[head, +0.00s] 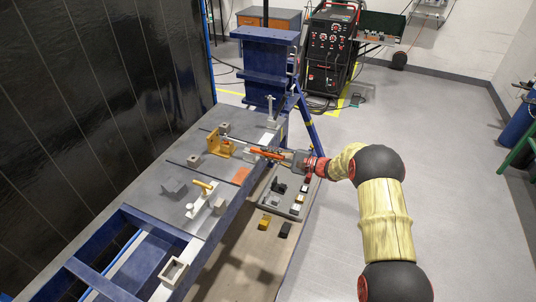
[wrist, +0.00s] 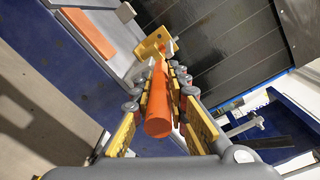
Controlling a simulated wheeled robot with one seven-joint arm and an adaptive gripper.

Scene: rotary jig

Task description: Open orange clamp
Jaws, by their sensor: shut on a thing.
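The orange clamp handle (wrist: 157,112) lies lengthwise between the two fingers of my gripper (wrist: 168,100) in the wrist view, and the fingers are shut on it. In the head view the orange clamp (head: 266,153) shows as a thin orange bar at the right edge of the jig table, with my gripper (head: 285,157) reaching it from the right. A yellow bracket (head: 219,143) stands just beyond the clamp; it also shows at the top of the wrist view (wrist: 153,43).
The grey jig table (head: 150,207) holds a yellow-handled clamp (head: 205,185), small blocks and an orange plate (head: 241,175). A tray (head: 290,195) with small parts sits below its right edge. A blue post (head: 265,65) stands behind.

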